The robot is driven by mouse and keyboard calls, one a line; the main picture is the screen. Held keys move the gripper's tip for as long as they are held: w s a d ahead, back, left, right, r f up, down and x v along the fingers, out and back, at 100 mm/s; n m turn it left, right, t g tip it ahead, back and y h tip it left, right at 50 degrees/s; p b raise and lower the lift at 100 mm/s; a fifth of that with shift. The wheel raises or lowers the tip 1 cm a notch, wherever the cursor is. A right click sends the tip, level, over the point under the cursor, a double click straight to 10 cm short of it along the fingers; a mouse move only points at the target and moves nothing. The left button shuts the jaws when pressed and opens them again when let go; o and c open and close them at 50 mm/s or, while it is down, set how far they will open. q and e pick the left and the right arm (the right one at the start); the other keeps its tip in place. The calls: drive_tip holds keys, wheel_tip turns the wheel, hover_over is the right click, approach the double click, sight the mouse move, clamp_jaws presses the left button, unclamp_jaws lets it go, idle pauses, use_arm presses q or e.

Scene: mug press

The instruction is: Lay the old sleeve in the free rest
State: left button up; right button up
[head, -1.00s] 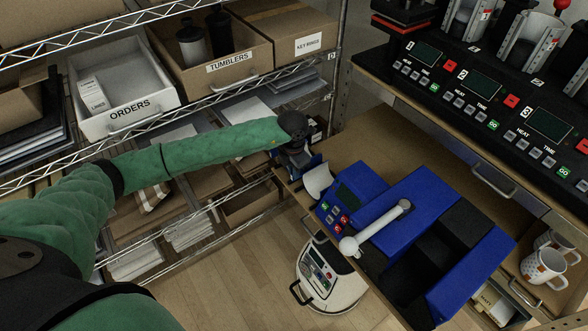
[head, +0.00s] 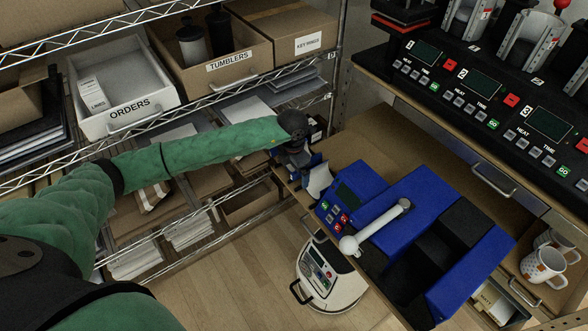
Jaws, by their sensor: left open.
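My left gripper (head: 300,164) is at the left end of the blue machine (head: 352,208), near the wooden bench edge. It is open, and its fingers are small and partly hidden by the wrist. A small white curved piece (head: 318,181) stands right beside the fingers, against the machine's left end. I cannot tell whether it is the old sleeve or whether the fingers touch it. I cannot make out a free rest for certain. My right gripper is not in view.
A black press row (head: 480,90) with several displays stands at the upper right. Mugs (head: 543,264) sit at the lower right. A wire shelf with an ORDERS bin (head: 120,92) and a TUMBLERS box (head: 228,66) is at the left. Bare bench (head: 385,135) lies behind the blue machine.

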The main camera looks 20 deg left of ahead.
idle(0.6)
use_arm(q)
drive_tip(key=shift+r, duration=0.15)
drive_tip(key=shift+r+p, duration=0.4)
drive_tip(key=shift+r, duration=0.75)
drive_tip(key=shift+r+p, duration=0.75)
drive_tip(key=shift+r, duration=1.95)
